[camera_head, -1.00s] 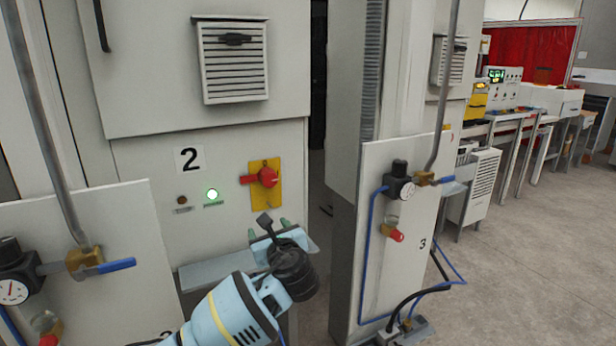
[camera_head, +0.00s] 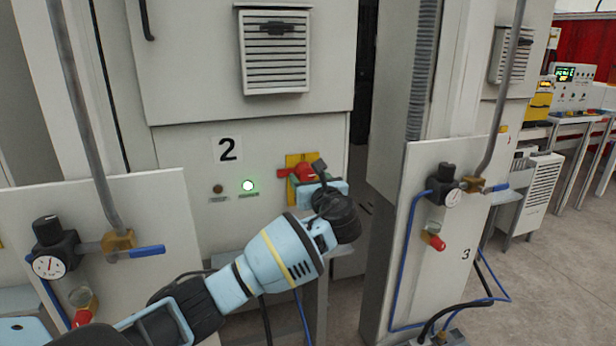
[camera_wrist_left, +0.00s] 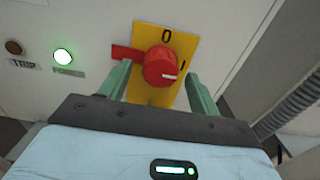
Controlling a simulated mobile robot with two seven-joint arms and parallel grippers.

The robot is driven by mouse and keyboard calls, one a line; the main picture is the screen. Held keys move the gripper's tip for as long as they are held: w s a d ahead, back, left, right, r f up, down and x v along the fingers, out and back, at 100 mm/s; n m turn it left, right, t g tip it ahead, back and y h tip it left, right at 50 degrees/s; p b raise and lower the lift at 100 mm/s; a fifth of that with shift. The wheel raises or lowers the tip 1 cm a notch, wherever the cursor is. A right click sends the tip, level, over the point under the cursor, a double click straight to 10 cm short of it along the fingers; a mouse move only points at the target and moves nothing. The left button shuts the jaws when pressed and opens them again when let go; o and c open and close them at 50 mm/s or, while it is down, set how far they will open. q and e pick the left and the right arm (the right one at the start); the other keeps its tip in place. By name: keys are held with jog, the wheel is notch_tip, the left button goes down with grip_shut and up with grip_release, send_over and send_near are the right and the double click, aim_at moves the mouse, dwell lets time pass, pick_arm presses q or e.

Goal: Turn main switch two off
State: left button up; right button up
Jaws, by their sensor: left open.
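Main switch two is a red rotary knob (camera_head: 304,172) on a yellow plate (camera_head: 293,160), on the cabinet panel marked 2. In the left wrist view the knob (camera_wrist_left: 160,66) has a 0 above it and an I to its right, and its white mark points toward the right, near the I. My left gripper (camera_wrist_left: 158,72) is open, with one green finger on each side of the knob; contact cannot be told. In the head view the left gripper (camera_head: 318,185) partly hides the knob and plate. My right gripper is not in view.
A green lamp (camera_head: 248,186) is lit beside a dark lamp (camera_head: 217,189), left of the switch. Panels with a left gauge (camera_head: 48,265) and a right regulator (camera_head: 445,190) stand on both sides of my arm. A dark gap lies right of the cabinet.

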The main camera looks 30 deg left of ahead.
pick_arm(q)
jog(key=shift+x, duration=1)
jog(key=c, duration=1)
